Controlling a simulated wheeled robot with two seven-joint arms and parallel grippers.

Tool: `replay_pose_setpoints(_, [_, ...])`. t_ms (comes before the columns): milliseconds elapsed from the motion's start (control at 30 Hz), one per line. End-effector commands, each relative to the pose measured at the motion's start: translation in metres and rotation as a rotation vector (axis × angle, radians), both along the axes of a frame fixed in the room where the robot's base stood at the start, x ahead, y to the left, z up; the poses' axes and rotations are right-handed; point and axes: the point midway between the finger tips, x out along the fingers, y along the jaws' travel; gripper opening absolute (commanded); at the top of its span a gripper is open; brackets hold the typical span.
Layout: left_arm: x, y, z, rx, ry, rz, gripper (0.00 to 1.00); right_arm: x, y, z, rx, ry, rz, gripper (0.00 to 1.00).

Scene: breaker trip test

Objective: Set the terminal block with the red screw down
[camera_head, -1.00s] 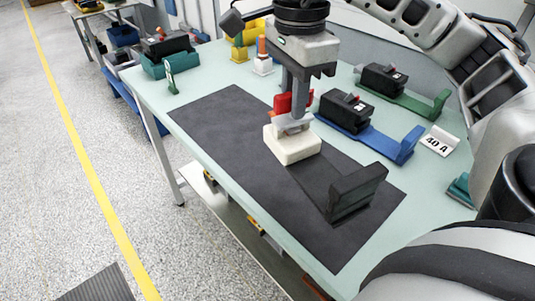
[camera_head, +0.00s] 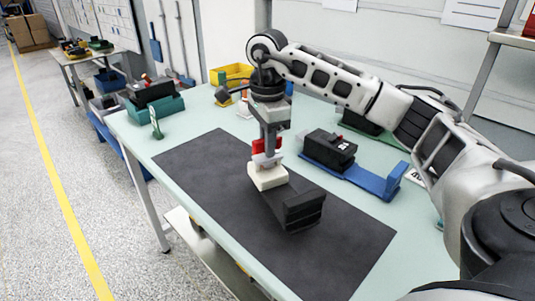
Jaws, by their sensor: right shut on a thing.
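The terminal block (camera_head: 267,177) has a cream body with a red part (camera_head: 263,147) above it, near my fingers. It is upright over the dark mat (camera_head: 210,165). My right gripper (camera_head: 268,153) points down from above and is shut on it. A black L-shaped piece (camera_head: 296,207) is just right of and in front of the block. I cannot tell whether the block touches that piece or the mat. The screw is too small to make out. My left gripper is not in view.
A blue tray (camera_head: 376,181) carrying a black breaker (camera_head: 329,149) stands right of the mat. Another black breaker (camera_head: 360,121) is behind it. A yellow bin (camera_head: 232,74) is at the back. The mat's left and front parts are clear.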

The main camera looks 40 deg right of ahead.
Motion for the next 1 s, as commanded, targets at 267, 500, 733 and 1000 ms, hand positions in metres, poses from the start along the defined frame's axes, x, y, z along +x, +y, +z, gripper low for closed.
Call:
replay_pose_setpoints(267, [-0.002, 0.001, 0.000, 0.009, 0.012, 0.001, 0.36, 0.004, -0.004, -0.034, -0.002, 0.002, 0.000, 0.00])
replay_pose_setpoints(500, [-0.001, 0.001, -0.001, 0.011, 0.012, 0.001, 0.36, 0.005, -0.004, -0.037, -0.002, -0.002, 0.000, 0.00])
replay_pose_setpoints(733, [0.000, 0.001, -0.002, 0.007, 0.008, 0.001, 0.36, 0.004, -0.004, -0.042, -0.002, 0.001, 0.000, 0.20])
replay_pose_setpoints(1000, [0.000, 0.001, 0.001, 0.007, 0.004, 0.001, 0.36, 0.004, -0.003, -0.041, -0.002, 0.001, 0.000, 0.36])
